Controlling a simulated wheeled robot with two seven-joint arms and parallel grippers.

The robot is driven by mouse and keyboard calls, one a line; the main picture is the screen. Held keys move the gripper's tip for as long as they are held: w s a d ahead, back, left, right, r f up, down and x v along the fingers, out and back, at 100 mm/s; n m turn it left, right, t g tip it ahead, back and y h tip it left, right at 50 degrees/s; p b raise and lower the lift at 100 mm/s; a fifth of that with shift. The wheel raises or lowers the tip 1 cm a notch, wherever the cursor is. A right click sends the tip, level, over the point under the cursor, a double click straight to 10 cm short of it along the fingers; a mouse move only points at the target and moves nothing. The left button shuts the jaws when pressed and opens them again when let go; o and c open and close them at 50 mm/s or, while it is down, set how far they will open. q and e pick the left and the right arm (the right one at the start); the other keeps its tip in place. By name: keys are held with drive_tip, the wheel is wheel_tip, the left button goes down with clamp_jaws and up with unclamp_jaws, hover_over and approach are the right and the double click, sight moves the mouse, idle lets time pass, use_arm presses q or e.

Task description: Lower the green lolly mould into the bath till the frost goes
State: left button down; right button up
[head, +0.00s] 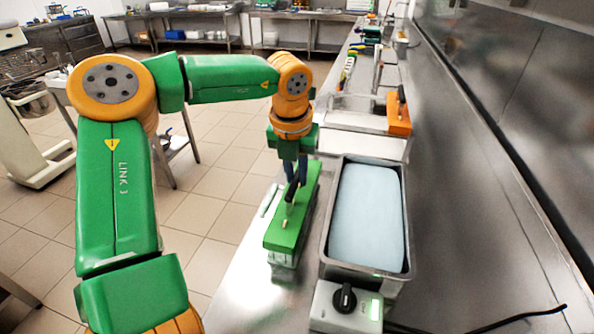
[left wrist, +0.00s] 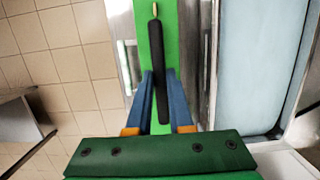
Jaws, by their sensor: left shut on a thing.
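The green lolly mould (head: 284,238) has a flat green lid with a black bar handle and a grey metal body below. It is left of the bath (head: 324,238), a steel tank of pale blue liquid. My left gripper (head: 296,184) points down, shut on the mould's black handle. In the left wrist view the gripper (left wrist: 160,76) has its blue fingers either side of the handle, above the green lid (left wrist: 148,45). The bath's liquid (left wrist: 254,62) shows at right. I cannot tell whether the mould touches the counter or carries frost. My right gripper is not in view.
A control box (head: 326,310) with a black dial and a lit green panel stands at the bath's near end. An orange-lidded mould (head: 399,118) stands beyond the bath. A steel wall (head: 480,150) runs along the right. Open tiled floor (head: 215,215) lies left of the counter.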

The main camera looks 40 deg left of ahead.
use_arm(q)
wheel_tip(320, 180, up, 14)
drive_tip(key=p, duration=1.1)
drive_tip(key=shift+f, duration=0.2)
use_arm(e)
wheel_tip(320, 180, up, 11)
use_arm(q)
drive_tip(key=shift+w+f, duration=0.1)
